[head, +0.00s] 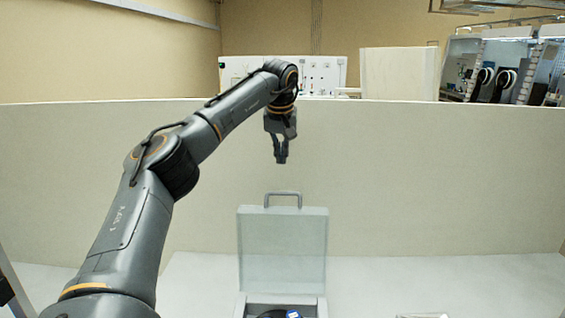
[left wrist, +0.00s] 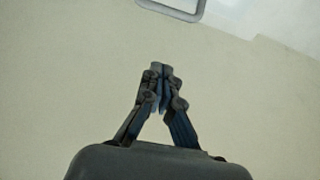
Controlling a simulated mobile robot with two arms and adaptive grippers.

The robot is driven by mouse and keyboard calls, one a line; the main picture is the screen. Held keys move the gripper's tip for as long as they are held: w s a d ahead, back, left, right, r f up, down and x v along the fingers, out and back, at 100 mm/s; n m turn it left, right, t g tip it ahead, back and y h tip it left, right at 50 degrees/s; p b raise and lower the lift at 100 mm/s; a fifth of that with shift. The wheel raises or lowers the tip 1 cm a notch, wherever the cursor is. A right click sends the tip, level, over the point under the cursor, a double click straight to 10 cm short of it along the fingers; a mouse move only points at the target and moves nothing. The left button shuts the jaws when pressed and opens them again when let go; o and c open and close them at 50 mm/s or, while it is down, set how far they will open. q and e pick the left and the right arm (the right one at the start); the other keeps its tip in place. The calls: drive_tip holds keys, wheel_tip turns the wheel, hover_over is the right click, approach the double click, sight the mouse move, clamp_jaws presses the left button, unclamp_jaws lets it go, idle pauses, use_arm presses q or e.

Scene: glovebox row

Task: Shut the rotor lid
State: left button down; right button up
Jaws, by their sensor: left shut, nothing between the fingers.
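The rotor lid (head: 283,245) stands upright, open, at the back of a pale box (head: 312,301) in the head view. A grey handle (head: 283,194) sits on the lid's top edge. A dark round part with a blue piece (head: 293,314) shows inside the box, cut off by the picture's bottom edge. My left gripper (head: 281,160) hangs pointing down above the lid's handle, apart from it. It is shut and empty. In the left wrist view the gripper's fingertips (left wrist: 160,68) meet, and the handle (left wrist: 172,8) shows beyond them at the top edge. My right gripper is not seen.
A pale partition wall (head: 420,190) runs behind the lid. A light work surface (head: 400,285) lies around the box, mostly clear. A small pale item (head: 422,316) shows at the bottom right edge. Cabinets and equipment stand beyond the wall.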

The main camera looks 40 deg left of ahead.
use_arm(q)
drive_tip(key=p+x, duration=0.3)
drive_tip(key=x, duration=0.6)
drive_tip(key=s+d, duration=0.2)
drive_tip(key=s, duration=0.1)
drive_tip(key=shift+s+d+r+p, duration=0.2)
drive_tip(key=shift+d+p, duration=0.15)
drive_tip(key=shift+d, duration=0.05)
drive_tip(key=shift+w, duration=0.1)
